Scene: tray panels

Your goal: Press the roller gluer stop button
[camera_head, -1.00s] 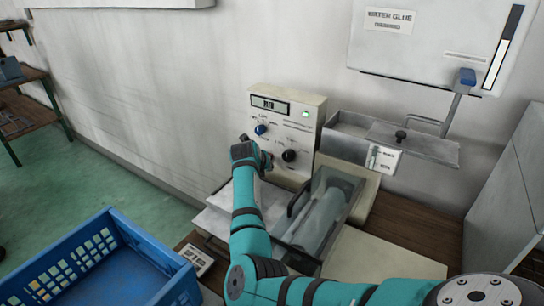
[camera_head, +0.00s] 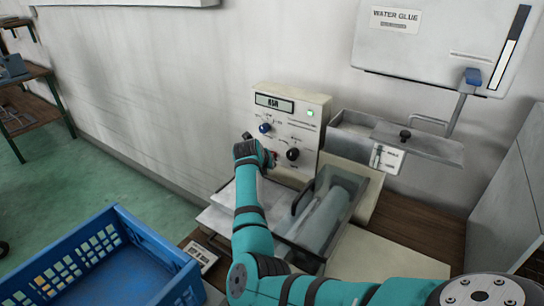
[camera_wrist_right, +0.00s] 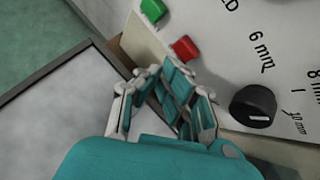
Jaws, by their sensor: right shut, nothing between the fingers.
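The roller gluer's control panel (camera_head: 318,137) is cream, with a small display (camera_head: 273,103), a lit green lamp, a blue knob (camera_head: 265,127) and a black knob (camera_head: 293,154). In the right wrist view a red button (camera_wrist_right: 185,49) sits beside a green button (camera_wrist_right: 153,10) on this panel. My right gripper (camera_wrist_right: 177,80) is shut and empty, its fingertips just below the red button in that view. I cannot tell whether they touch it. In the head view my right gripper (camera_head: 268,158) is at the panel's lower left, partly hidden by my wrist. My left gripper is not in view.
The glue roller under a clear cover (camera_head: 325,215) lies in front of the panel. A metal tray (camera_head: 425,141) and the water glue box (camera_head: 425,50) are to the right. A blue crate (camera_head: 150,235) stands at the lower left. Green floor (camera_head: 110,160) is open behind it.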

